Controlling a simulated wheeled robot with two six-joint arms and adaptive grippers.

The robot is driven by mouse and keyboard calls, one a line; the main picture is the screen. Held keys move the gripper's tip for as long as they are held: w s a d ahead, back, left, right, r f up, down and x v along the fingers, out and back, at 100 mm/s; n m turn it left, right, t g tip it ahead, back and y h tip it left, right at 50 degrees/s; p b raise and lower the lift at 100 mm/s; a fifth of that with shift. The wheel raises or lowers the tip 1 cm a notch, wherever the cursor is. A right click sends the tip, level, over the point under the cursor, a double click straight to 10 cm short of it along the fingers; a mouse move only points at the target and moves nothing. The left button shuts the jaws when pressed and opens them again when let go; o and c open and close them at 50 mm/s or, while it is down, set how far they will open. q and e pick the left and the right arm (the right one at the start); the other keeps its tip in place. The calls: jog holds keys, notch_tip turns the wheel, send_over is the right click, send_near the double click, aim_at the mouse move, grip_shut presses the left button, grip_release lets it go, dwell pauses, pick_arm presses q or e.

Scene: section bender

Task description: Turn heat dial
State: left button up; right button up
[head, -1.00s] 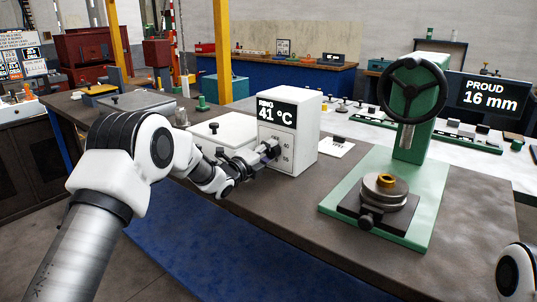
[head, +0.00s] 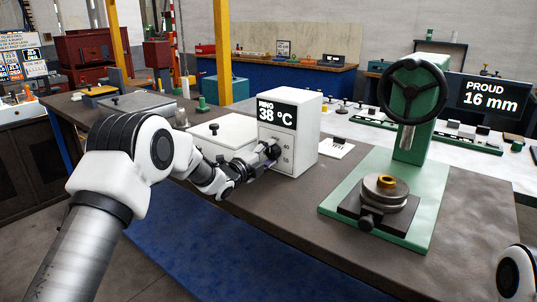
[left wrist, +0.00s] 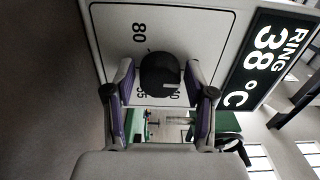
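The heat dial (left wrist: 160,75) is a round black knob on the white plate of the heater box (head: 308,130). Numbers including 80 surround it, and its pointer cannot be made out. The box display (head: 276,111) reads RING 38 °C; it also shows in the left wrist view (left wrist: 268,60). My left gripper (head: 271,154) is at the box front and hides much of the dial in the head view. My right gripper is out of view.
A green press (head: 410,150) with a black handwheel stands to the right on the dark bench (head: 285,210). A white lidded box (head: 222,133) is left of the heater. A PROUD 16 mm display (head: 490,94) stands behind the press.

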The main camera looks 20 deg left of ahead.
pick_arm(q)
jog(key=shift+s, duration=0.1)
jog(key=v, duration=1.1)
jog(key=shift+s+a, duration=0.15)
jog(key=shift+s, duration=0.25)
